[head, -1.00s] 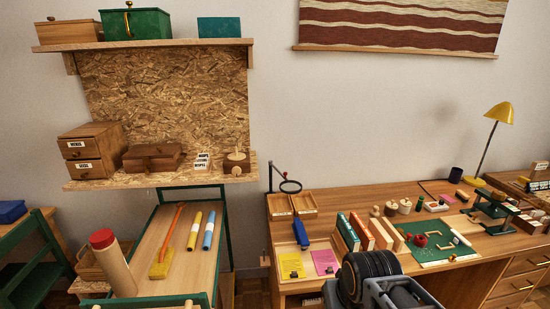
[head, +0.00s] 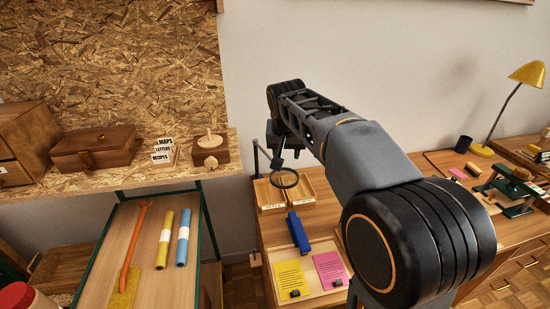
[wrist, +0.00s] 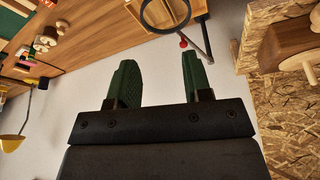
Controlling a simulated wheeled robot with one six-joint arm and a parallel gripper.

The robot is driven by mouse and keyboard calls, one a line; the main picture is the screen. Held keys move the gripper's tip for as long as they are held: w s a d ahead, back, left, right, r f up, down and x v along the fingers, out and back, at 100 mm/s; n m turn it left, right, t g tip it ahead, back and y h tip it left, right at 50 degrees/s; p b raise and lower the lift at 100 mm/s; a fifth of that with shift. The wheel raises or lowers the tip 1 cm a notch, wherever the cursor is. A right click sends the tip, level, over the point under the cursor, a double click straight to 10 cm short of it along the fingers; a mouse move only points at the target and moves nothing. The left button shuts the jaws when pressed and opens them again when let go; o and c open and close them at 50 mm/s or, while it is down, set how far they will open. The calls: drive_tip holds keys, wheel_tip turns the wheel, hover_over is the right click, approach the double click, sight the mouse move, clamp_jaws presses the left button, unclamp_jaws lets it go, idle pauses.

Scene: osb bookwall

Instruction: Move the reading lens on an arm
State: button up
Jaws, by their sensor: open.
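The reading lens (head: 284,178) is a dark round ring on a thin arm. The arm joins an upright post at the left back of the desk, above the wooden trays. In the wrist view the lens (wrist: 165,14) shows at the top, cut by the frame edge, with a small red knob (wrist: 183,43) on its arm. My gripper (wrist: 158,64) has two green fingers, spread apart with nothing between them. The lens arm lies beyond the fingertips, apart from them as far as I can tell. In the head view my gripper is small and dark, above the lens and partly hidden.
An OSB shelf (head: 110,178) with wooden boxes stands left of the lens. Two small wooden trays (head: 270,194), a blue stapler-like object (head: 298,232) and yellow (head: 291,279) and pink notes lie below it. My arm hides much of the desk.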

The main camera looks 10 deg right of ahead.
drive_tip(key=w+a+m+h, duration=0.1)
drive_tip(key=w+a+m, duration=0.1)
drive_tip(key=w, duration=1)
drive_tip(key=shift+m, duration=0.3)
drive_tip(key=x, duration=1.4)
drive_tip(key=shift+d+f+b, duration=0.1)
drive_tip(key=shift+f+b, duration=0.05)
drive_tip(key=shift+b, duration=0.25)
clamp_jaws()
